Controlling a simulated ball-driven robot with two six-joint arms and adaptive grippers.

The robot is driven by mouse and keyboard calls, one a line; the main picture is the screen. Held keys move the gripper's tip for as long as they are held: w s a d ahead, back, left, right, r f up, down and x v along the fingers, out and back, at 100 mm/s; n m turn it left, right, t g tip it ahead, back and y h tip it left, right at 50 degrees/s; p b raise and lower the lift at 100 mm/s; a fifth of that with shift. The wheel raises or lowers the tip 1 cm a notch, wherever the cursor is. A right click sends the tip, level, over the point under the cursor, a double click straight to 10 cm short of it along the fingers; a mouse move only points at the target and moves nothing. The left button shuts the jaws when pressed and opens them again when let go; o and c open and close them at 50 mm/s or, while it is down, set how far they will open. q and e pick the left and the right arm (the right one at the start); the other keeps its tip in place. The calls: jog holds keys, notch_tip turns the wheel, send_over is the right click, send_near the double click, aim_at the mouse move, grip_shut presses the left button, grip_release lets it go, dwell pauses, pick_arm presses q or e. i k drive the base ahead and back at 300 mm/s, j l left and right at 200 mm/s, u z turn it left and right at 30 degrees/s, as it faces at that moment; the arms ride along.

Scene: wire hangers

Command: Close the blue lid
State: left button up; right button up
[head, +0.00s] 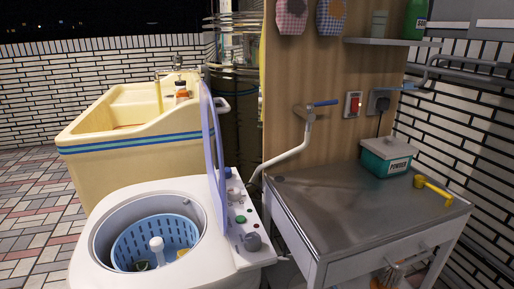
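The blue lid (212,150) is a thin, translucent bluish panel. It stands upright, seen almost edge-on, along the right side of the white washing machine (90,265). The round tub opening is uncovered. Inside it is a blue perforated basket (185,232) with a white central post (157,248) and a few small dark and yellow items at the bottom that I cannot make out. Neither of my grippers is in view.
A control panel with knobs (252,241) lies right of the lid. A cream sink (110,160) stands behind the machine. A metal-topped table (330,205) at right holds a teal powder box (386,158) and a yellow scoop (433,188). Space above the tub is clear.

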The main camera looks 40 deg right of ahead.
aim_at(220, 205)
jog(key=l+z, duration=0.35)
jog(key=l, duration=0.8)
jog(key=k+l+u, duration=0.25)
jog(key=k+l, duration=0.2)
jog(key=i+j, duration=0.3)
jog(key=i, duration=0.15)
